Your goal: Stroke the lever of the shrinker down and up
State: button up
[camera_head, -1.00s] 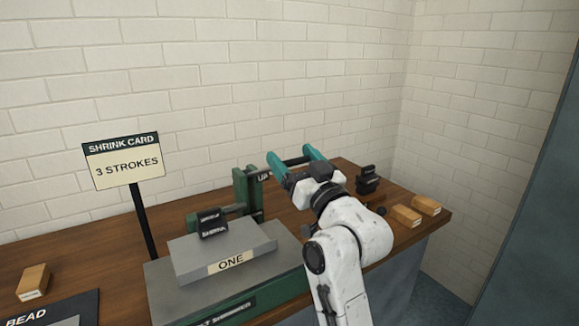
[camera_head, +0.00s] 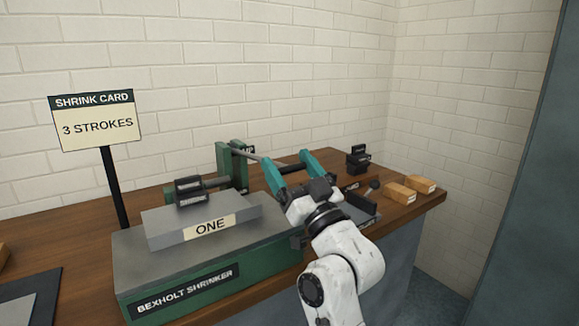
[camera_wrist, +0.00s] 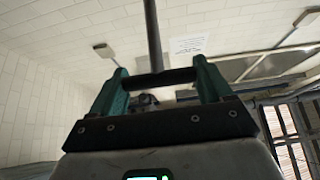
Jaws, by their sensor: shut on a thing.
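The shrinker (camera_head: 205,272) is a green machine with a grey top on the bench, labelled BEXHOLT SHRINKER. A grey block marked ONE (camera_head: 165,233) lies on it, with black jaw pieces (camera_head: 190,190) above. A thin lever rod (camera_head: 262,162) runs from the green upright (camera_head: 228,168) toward my gripper (camera_head: 290,168). My gripper is shut on the lever's dark cross handle, which spans between its teal fingers. In the wrist view the handle (camera_wrist: 160,79) lies between the fingers, with the lever rod (camera_wrist: 153,35) rising from it.
A SHRINK CARD sign (camera_head: 98,124) reading 3 STROKES stands at left on a black post. Small wooden blocks (camera_head: 400,194) and a black device (camera_head: 357,160) sit on the right of the bench. A tiled wall stands behind.

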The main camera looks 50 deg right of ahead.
jog(key=shift+f, duration=0.45)
jog(key=o, duration=1.1)
jog(key=shift+c, duration=0.2)
jog(key=o, duration=0.4)
jog(key=shift+r, duration=0.1)
jog(key=shift+c, duration=0.2)
jog(key=shift+s+a, duration=0.1)
jog(key=shift+s, duration=0.05)
jog(key=v, duration=1)
jog(key=shift+s+f+b, duration=0.2)
jog(key=shift+s+b, duration=0.05)
jog(key=shift+b, duration=0.15)
